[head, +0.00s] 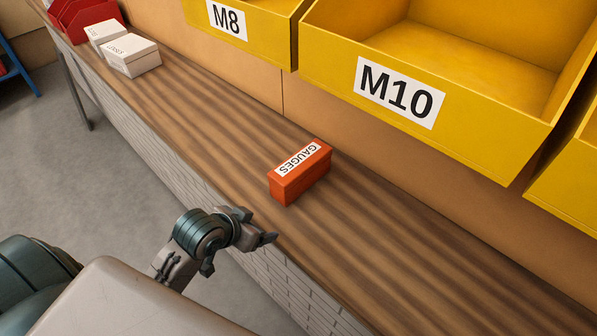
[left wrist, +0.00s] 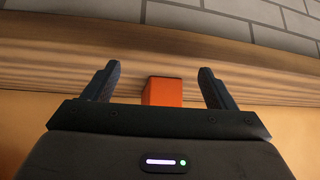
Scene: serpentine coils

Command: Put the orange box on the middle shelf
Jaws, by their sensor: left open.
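The orange box (head: 300,172) lies on the wooden bench, with a white label reading GAUGES on its top. It also shows in the left wrist view (left wrist: 163,91), between and beyond the two fingers. My left gripper (head: 262,238) is at the bench's front edge, in front of the box and a little left of it, apart from it. In the left wrist view the left gripper (left wrist: 160,88) has its fingers spread, with nothing held. No middle shelf can be made out in these views. My right gripper is not in view.
The wooden bench (head: 400,270) is clear around the box. Yellow bins marked M8 (head: 250,43) and M10 (head: 450,130) hang above the bench's back. White boxes (head: 132,56) and a red bin (head: 85,15) stand at the far left end.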

